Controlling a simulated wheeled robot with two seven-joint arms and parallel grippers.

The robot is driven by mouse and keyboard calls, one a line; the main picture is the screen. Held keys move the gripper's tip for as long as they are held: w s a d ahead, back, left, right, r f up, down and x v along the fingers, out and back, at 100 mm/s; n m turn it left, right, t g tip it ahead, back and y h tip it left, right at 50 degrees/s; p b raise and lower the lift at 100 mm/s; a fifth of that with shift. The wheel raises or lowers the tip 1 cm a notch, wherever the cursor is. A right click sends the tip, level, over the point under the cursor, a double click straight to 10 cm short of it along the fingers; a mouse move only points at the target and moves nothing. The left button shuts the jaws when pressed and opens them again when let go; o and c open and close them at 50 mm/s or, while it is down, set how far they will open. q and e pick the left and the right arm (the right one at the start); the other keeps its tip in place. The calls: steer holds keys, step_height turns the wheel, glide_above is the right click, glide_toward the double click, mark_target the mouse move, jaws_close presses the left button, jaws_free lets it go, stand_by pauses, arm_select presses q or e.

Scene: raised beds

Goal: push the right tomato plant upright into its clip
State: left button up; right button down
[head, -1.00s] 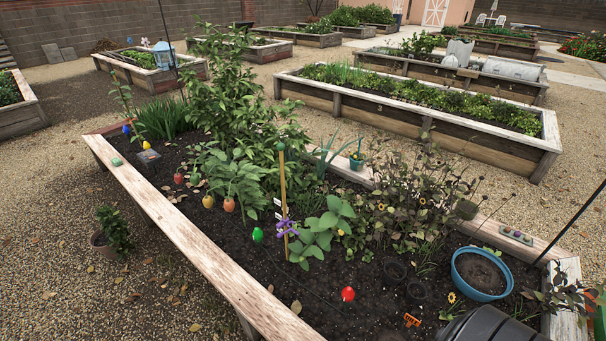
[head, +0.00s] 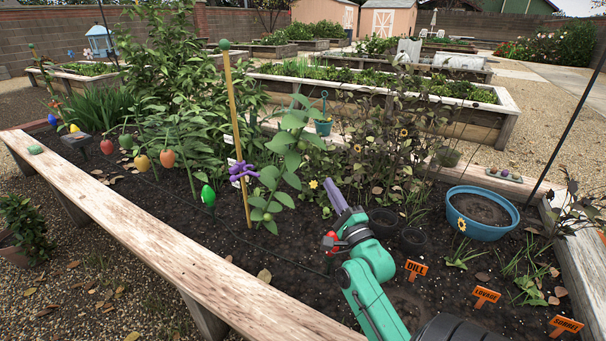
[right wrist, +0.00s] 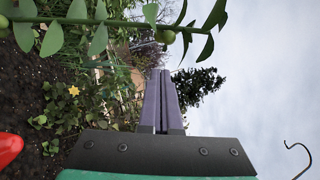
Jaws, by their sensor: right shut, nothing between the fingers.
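The right tomato plant (head: 287,150) has broad leaves and green fruit and leans right, away from a yellow stake (head: 239,150) with a green ball on top. A purple clip (head: 243,172) sits on the stake; the upper stem stands apart from it. My right gripper (head: 335,188) is shut and empty, its purple fingers just right of the plant. In the right wrist view the shut fingers (right wrist: 160,75) point away from the camera, and the plant's stem (right wrist: 120,22) crosses near the top edge, apart from them in the picture. My left gripper is out of view.
A red ornament (head: 330,240) shows beside my right wrist, and a green one (head: 208,195) left of the stake. Dark pots (head: 382,220) and a blue tub (head: 482,210) lie to the right. The bed's wooden rail (head: 150,235) runs along the front left.

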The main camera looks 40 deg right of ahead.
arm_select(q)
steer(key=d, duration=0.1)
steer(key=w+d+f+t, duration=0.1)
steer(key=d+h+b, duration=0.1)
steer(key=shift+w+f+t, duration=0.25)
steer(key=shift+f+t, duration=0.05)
arm_select(e)
steer(key=a+x, duration=0.2)
steer(key=x, duration=1)
steer(key=shift+w+a+r, duration=0.3)
steer(key=shift+w+r, duration=0.1)
steer(key=shift+w, duration=0.15)
